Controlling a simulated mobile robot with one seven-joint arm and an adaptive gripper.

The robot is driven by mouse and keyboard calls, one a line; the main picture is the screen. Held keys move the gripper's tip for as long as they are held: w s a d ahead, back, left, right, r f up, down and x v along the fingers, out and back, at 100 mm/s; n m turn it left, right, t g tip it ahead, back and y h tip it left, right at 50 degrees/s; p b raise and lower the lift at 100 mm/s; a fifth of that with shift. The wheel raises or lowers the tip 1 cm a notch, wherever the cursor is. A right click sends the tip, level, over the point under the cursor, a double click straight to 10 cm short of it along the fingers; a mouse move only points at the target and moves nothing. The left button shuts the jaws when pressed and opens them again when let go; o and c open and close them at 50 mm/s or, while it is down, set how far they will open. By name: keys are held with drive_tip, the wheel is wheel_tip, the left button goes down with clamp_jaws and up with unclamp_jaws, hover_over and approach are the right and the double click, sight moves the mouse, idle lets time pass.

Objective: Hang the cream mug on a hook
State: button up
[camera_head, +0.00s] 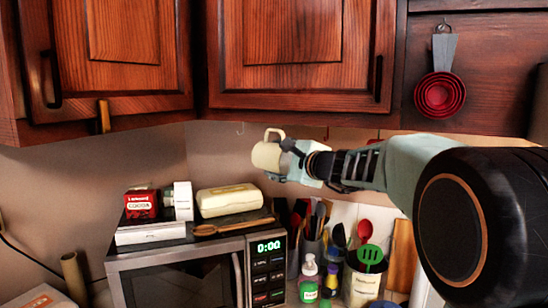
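The cream mug (265,157) is in the air just below the underside of the wall cabinets, above the cream box on the microwave. Its handle points up. My gripper (285,150) reaches in from the right and is shut on the mug's right side; the fingers are small and partly hidden. A small thin hook (240,129) hangs under the cabinet, a little left of the mug's handle. The mug and this hook appear apart. I cannot tell their difference in depth.
The microwave (200,272) carries a red cocoa box (141,204), a cream box (228,200) and a wooden spoon (232,227). Utensil holders and bottles stand to its right. Red measuring cups (439,95) hang at the upper right. Wooden cabinets (300,60) are close above the mug.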

drive_tip(key=shift+w+d+r+p, duration=0.1)
drive_tip(key=shift+w+d+p, duration=0.15)
drive_tip(key=shift+w+p, duration=0.3)
drive_tip(key=shift+w+d+r+p, duration=0.1)
drive_tip(key=shift+w+d+p, duration=0.25)
drive_tip(key=shift+w, duration=0.3)
drive_tip(key=shift+w+d+f+b, duration=0.1)
drive_tip(key=shift+w+f+b, duration=0.4)
drive_tip(key=shift+f+b, duration=0.35)
drive_tip(key=shift+r, duration=0.1)
drive_tip(key=o, duration=1.5)
